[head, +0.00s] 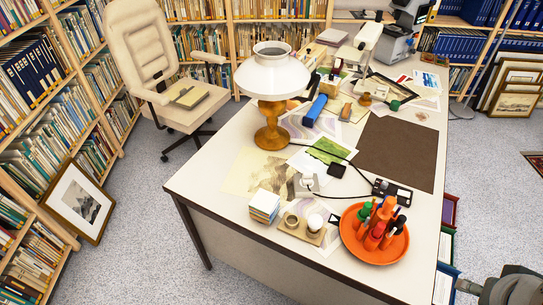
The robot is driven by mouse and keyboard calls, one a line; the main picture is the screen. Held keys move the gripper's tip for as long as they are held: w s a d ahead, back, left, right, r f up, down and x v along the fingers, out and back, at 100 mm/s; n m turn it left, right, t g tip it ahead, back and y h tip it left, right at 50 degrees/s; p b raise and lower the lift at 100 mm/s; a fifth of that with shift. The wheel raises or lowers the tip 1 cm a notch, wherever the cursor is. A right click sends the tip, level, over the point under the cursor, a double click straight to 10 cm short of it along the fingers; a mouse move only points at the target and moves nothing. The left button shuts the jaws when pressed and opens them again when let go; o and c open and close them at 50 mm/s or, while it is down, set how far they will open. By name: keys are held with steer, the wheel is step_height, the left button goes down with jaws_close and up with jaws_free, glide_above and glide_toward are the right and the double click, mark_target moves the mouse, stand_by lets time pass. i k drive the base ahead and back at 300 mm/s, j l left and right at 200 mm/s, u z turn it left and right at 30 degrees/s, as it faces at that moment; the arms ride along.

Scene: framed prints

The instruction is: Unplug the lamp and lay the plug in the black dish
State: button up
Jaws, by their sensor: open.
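The lamp (272,80) stands upright on the desk, with a white shade and an orange-brown wooden base. A black cord runs from near its base across the desk towards a small black-and-white block (392,192). I cannot make out whether a plug sits in that block. A small white round piece (306,182) rests on a grey plate, with a dark cord beside it; I cannot tell whether it is the plug. A small black square object (337,170), perhaps the black dish, lies between them. My gripper (482,287) is partly in view at the lower right, apart from everything on the desk.
An orange tray (347,232) of bottles stands near the desk's front edge. Beside it are a tray with cups (301,230) and a paper block (264,206). A dark mat (397,150) lies bare at right. A chair (150,70) and bookshelves stand behind.

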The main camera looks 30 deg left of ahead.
mark_target(307, 178)
steer(key=i+j, duration=0.1)
steer(key=j, duration=1.9)
steer(key=i, duration=0.05)
